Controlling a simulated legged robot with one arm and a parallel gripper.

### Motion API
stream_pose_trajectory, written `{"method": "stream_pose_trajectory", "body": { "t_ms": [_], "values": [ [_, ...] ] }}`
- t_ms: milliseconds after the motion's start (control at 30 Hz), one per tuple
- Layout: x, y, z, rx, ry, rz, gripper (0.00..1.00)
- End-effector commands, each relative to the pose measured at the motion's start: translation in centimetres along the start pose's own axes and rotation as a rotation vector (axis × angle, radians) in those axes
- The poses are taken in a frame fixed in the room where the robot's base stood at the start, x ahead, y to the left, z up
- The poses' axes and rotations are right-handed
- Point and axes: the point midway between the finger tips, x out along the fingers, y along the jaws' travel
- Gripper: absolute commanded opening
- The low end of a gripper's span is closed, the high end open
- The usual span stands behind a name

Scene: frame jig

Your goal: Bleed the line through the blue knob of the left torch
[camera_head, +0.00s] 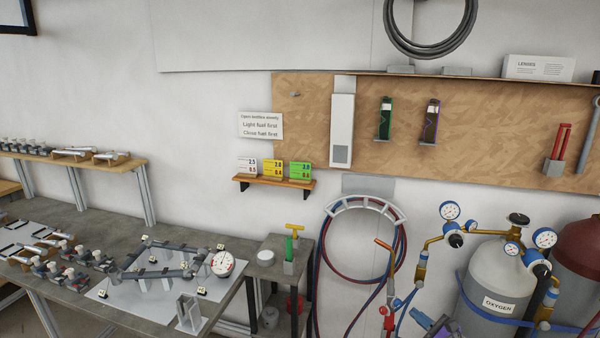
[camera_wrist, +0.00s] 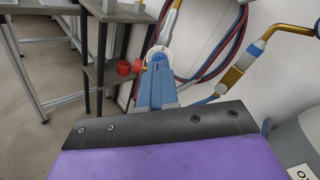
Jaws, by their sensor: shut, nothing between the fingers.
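The left torch (camera_head: 388,288) hangs upright beside the hose coil, with an orange tip, a silver body and a red knob (camera_head: 387,322) low on it. A small blue part (camera_head: 397,302), which looks like its blue knob, shows at its right side. My gripper (camera_wrist: 157,72) is shut and empty, its blue-grey fingers pointing at the lower torch (camera_wrist: 170,25). A pale round part (camera_wrist: 155,54) lies right at the fingertips. I cannot tell whether they touch it. The blue knob is not clear in the wrist view. My purple wrist part shows at the bottom of the head view.
Red and blue hoses (camera_head: 402,245) hang on a wall rack behind the torch. The oxygen cylinder (camera_head: 490,275) with brass regulators (camera_head: 425,255) stands close on the right. A small shelf stand (camera_head: 290,245) is on the left. A workbench (camera_head: 130,290) with clamps and a frame jig lies farther left.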

Motion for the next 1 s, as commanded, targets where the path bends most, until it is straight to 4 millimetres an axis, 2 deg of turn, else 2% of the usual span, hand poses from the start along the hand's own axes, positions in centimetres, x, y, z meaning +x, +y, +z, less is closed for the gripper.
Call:
{"method": "stream_pose_trajectory", "body": {
  "t_ms": [133,567,767,1000],
  "values": [
    [-0.9,0.0,0.1,0.0,0.0,0.0,0.0],
    [-1.0,0.1,0.1,-0.034,0.001,0.002,0.0],
    [-1.0,0.4,0.2,-0.232,0.002,0.008,0.0],
    [-1.2,1.3,0.1,-0.579,0.008,0.02,0.0]
  ]
}}
